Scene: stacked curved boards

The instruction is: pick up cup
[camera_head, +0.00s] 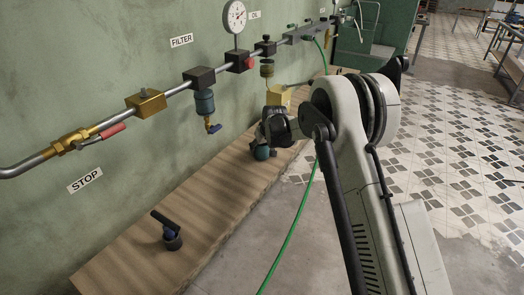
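No plain drinking cup can be made out. A teal, rounded, cup-like object (262,153) is low at the far part of the wooden bench, partly hidden by my gripper (268,142). My gripper is dark and right above or against it; I cannot tell whether they touch. The fingers are too small and dark to show whether they are open or shut. A similar blue-teal cup-shaped filter bowl (204,103) hangs under the pipe, with a small blue-handled tap below it.
The wooden bench (135,255) runs along the green wall. A dark fitting with a black lever (171,240) stands on its near part. A pipe with valves and a gauge (235,16) runs above. A yellow block (279,96) is behind my gripper. A green hose (297,222) hangs beside the bench.

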